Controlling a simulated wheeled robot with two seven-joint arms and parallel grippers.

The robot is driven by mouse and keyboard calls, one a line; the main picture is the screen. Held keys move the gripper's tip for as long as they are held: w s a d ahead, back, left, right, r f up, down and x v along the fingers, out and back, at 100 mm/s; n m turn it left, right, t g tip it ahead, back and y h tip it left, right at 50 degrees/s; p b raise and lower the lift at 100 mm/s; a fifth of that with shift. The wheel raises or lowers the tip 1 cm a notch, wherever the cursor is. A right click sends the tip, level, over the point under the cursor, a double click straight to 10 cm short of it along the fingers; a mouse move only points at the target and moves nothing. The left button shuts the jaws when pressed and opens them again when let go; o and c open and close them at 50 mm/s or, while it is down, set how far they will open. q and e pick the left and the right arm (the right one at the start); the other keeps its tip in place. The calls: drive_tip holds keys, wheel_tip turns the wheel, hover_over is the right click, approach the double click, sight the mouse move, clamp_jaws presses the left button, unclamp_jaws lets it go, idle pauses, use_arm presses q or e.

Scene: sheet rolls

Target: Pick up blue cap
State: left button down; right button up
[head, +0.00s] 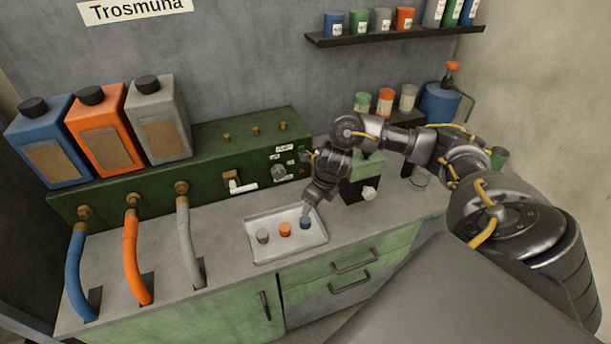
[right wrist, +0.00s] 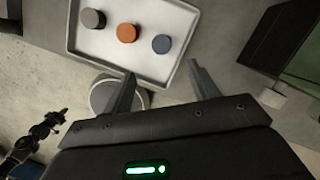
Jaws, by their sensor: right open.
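The blue cap (head: 305,222) sits at the right of a row of three caps in a white tray on the counter. It also shows in the right wrist view (right wrist: 161,44), with the orange cap (right wrist: 127,32) and the grey cap (right wrist: 93,18) to its left. My right gripper (head: 305,211) is close to the blue cap in the head view. In the right wrist view its two fingers (right wrist: 161,70) are spread apart with nothing between them, and the blue cap lies beyond the fingertips.
The tray (head: 260,257) has a low raised rim. A green machine (head: 218,160) with a white-handled tap stands behind it. Blue, orange and grey hoses (head: 130,262) enter the counter at left. A small dark green device (head: 362,180) stands right of the tray.

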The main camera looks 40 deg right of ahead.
hover_over(305, 219)
drive_tip(key=s, duration=0.2)
wheel_tip(305, 219, down, 6)
drive_tip(key=shift+d+r+p, duration=0.1)
drive_tip(key=shift+r+p, duration=0.1)
drive_tip(key=shift+p, duration=0.1)
drive_tip(key=shift+f, duration=0.25)
drive_tip(key=p+x, duration=0.1)
drive_tip(key=x, duration=0.2)
drive_tip(key=shift+w+f+p, duration=0.2)
drive_tip(key=shift+f+p, duration=0.05)
drive_tip(key=shift+p, duration=0.05)
drive_tip(key=shift+w+f, duration=0.15)
drive_tip(key=shift+f, duration=0.4)
drive_tip(key=c, duration=1.1)
drive_tip(key=shift+o, duration=0.2)
drive_tip(key=shift+r, duration=0.1)
